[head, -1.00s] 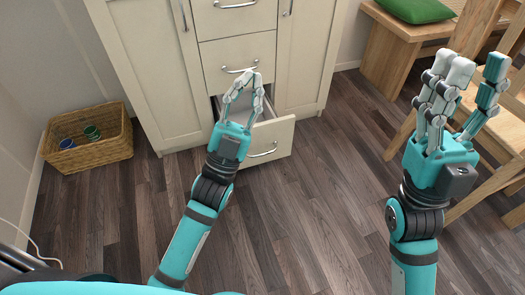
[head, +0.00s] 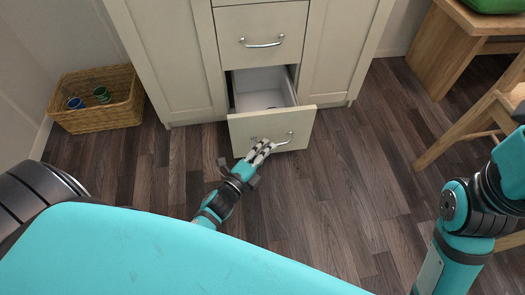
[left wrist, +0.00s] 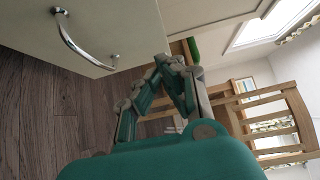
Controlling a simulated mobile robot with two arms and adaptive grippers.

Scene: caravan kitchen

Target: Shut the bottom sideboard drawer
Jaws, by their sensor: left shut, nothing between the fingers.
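The bottom sideboard drawer (head: 262,130) is pulled out in the head view, and its white inside shows behind the cream front. A curved metal handle (head: 285,140) is on that front. My left gripper (head: 266,146) is shut and empty, with its fingertips at the drawer front just left of the handle; I cannot tell if they touch. In the left wrist view, the gripper's fingers (left wrist: 168,75) are close together beside a cream front with a metal handle (left wrist: 78,42). My right arm shows at the right edge of the head view, but its gripper is out of view.
The closed drawer (head: 262,38) is above the open one, between cabinet doors. A wicker basket (head: 97,115) with cups stands on the floor at left. A wooden bench (head: 455,45) and a chair are at right. The floor before the sideboard is clear.

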